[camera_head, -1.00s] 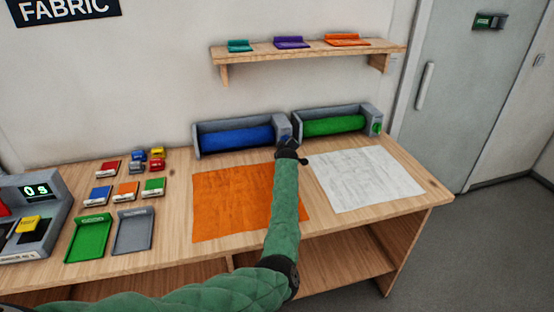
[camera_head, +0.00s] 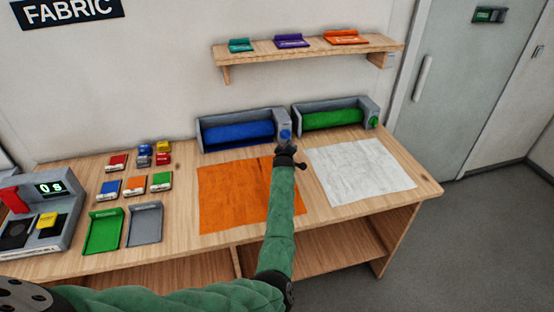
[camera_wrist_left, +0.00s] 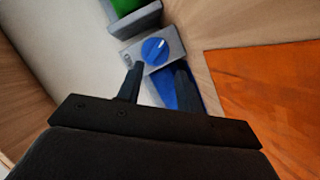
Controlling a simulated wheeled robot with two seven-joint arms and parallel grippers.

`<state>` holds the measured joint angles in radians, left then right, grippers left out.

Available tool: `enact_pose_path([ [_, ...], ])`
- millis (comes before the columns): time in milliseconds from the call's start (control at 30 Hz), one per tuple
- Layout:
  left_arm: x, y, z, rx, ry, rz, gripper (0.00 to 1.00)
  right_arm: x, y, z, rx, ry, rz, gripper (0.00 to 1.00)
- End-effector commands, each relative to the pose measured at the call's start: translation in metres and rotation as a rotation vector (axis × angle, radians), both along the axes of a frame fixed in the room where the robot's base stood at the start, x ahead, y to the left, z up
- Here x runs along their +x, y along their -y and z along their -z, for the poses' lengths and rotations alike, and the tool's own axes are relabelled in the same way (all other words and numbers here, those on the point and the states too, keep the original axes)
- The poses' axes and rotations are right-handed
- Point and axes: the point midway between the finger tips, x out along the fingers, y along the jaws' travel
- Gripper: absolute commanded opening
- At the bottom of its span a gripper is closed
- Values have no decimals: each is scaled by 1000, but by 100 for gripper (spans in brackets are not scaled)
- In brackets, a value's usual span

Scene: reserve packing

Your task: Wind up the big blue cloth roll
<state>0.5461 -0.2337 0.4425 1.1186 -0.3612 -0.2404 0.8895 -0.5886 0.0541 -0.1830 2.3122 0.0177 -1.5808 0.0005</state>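The big blue cloth roll (camera_head: 238,134) lies in a grey holder (camera_head: 202,136) at the back of the table. A round blue knob (camera_head: 285,134) sits on the holder's right end; it also shows in the left wrist view (camera_wrist_left: 155,50), with a pale mark on its face. My left gripper (camera_head: 288,152) is just in front of and below the knob, apart from it. In the left wrist view its two fingers (camera_wrist_left: 157,82) are spread with nothing between them, and the blue roll shows partly behind one finger. My right gripper is not in view.
A green roll (camera_head: 333,118) in a like holder stands to the right. An orange cloth (camera_head: 235,190) and a white sheet (camera_head: 360,170) lie flat in front. Small coloured boxes, a green tray (camera_head: 104,232) and a grey tray (camera_head: 145,224) are at left.

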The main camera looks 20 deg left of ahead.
Motion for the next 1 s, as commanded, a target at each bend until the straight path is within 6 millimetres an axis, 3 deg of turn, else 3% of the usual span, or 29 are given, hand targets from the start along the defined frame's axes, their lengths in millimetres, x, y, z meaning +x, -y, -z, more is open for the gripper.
enact_pose_path([
  [167,-5,-1,16,88,-140,45,36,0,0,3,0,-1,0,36],
  [433,-16,-4,6,163,-302,118,36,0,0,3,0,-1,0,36],
  [1000,-53,-8,-72,294,-472,280,36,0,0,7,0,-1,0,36],
])
